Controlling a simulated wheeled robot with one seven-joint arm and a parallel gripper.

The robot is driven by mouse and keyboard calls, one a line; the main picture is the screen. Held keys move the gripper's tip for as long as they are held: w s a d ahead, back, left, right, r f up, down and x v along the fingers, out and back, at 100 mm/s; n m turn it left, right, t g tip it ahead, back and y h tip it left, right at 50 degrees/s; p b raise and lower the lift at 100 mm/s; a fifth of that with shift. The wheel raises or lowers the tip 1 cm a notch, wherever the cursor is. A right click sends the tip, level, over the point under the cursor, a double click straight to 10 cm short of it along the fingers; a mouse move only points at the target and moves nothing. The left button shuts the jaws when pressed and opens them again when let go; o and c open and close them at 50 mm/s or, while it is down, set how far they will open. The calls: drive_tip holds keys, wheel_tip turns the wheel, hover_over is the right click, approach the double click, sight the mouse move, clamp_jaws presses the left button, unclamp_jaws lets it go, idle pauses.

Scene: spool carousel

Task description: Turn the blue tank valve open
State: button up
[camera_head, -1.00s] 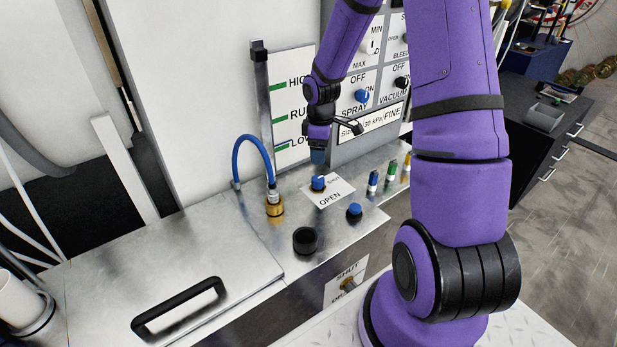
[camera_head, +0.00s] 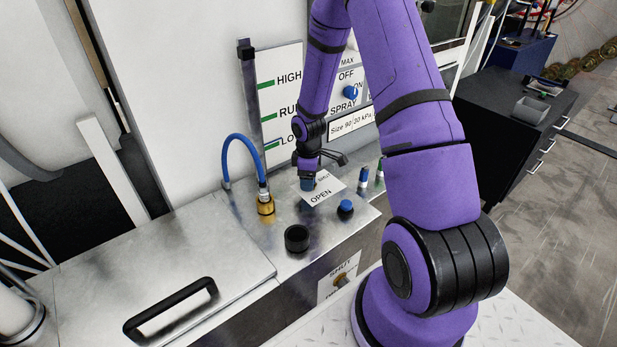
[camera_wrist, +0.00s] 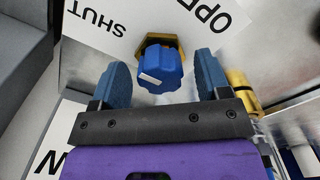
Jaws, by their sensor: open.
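The blue tank valve is a faceted blue knob (camera_wrist: 160,69) on a brass hex base, with a white mark on its side. It stands on a white label (camera_head: 321,195) reading SHUT and OPEN on the metal top. In the wrist view the white mark lies at the knob's lower left, towards my gripper. My gripper (camera_wrist: 161,84) is open, its two blue fingertips on either side of the knob with gaps showing. In the head view my gripper (camera_head: 307,180) is down at the label and mostly hides the knob.
A brass fitting (camera_head: 265,206) with a blue hose stands left of the label. A blue knob (camera_head: 345,206) and a black cap (camera_head: 297,238) sit in front. Small colored fittings (camera_head: 363,176) stand to the right. A panel with a SPRAY switch (camera_head: 351,92) rises behind.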

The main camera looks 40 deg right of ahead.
drive_tip(key=c, duration=0.9)
drive_tip(key=shift+c, duration=0.2)
drive_tip(key=shift+m, duration=0.4)
drive_tip(key=m, duration=0.8)
drive_tip(key=shift+m, duration=0.3)
drive_tip(key=m, duration=0.8)
drive_tip(key=shift+m, duration=0.4)
